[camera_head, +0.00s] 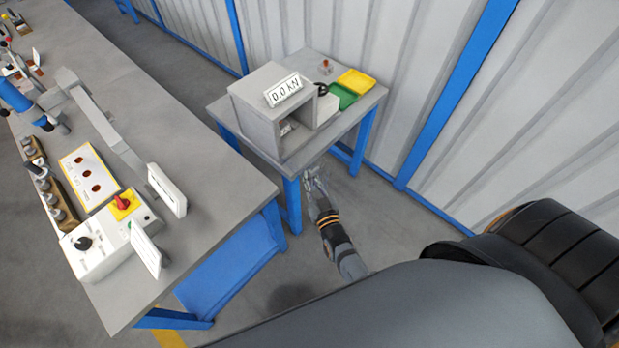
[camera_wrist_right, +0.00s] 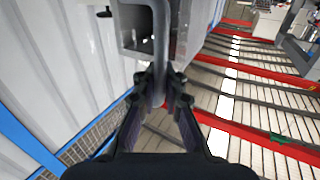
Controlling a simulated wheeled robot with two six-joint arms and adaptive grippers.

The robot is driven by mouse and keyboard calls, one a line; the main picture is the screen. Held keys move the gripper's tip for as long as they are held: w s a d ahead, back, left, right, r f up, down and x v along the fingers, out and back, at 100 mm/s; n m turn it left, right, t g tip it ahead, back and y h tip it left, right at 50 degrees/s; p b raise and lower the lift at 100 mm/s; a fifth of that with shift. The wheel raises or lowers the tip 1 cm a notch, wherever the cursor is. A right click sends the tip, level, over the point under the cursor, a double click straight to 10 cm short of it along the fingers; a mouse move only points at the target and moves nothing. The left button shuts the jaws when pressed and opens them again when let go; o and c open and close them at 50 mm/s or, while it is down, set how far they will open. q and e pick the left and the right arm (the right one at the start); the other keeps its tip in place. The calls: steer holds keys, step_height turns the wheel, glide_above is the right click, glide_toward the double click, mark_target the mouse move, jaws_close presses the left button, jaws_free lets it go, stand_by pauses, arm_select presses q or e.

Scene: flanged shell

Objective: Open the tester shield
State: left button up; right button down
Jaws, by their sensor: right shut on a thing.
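The tester (camera_head: 262,118) is a grey box with a tilted "0.0"-type display (camera_head: 283,91) on top, standing on a small blue-legged table. Its right side shows an opening with a darker inside. My right gripper (camera_head: 313,178) is in front of the table's near edge, below the box in the head view. In the right wrist view my right gripper (camera_wrist_right: 165,92) is shut on a grey upright bar (camera_wrist_right: 161,45), which looks like part of the tester shield. A grey frame with a dark opening lies behind the bar. My left gripper is not in view.
The small table (camera_head: 222,106) also holds a green tray (camera_head: 343,96), a yellow tray (camera_head: 357,81) and a black knob (camera_head: 323,89). A long grey bench (camera_head: 185,135) with a switch box (camera_head: 105,238) and fixtures stands left. A corrugated wall (camera_head: 415,70) is close behind.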

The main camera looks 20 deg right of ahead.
steer(key=c, duration=1.7)
jaws_free()
steer(key=shift+s+f, duration=0.3)
steer(key=shift+s+d+r, duration=0.1)
steer(key=shift+r, duration=0.15)
steer(key=s, duration=0.7)
steer(key=shift+s, duration=0.25)
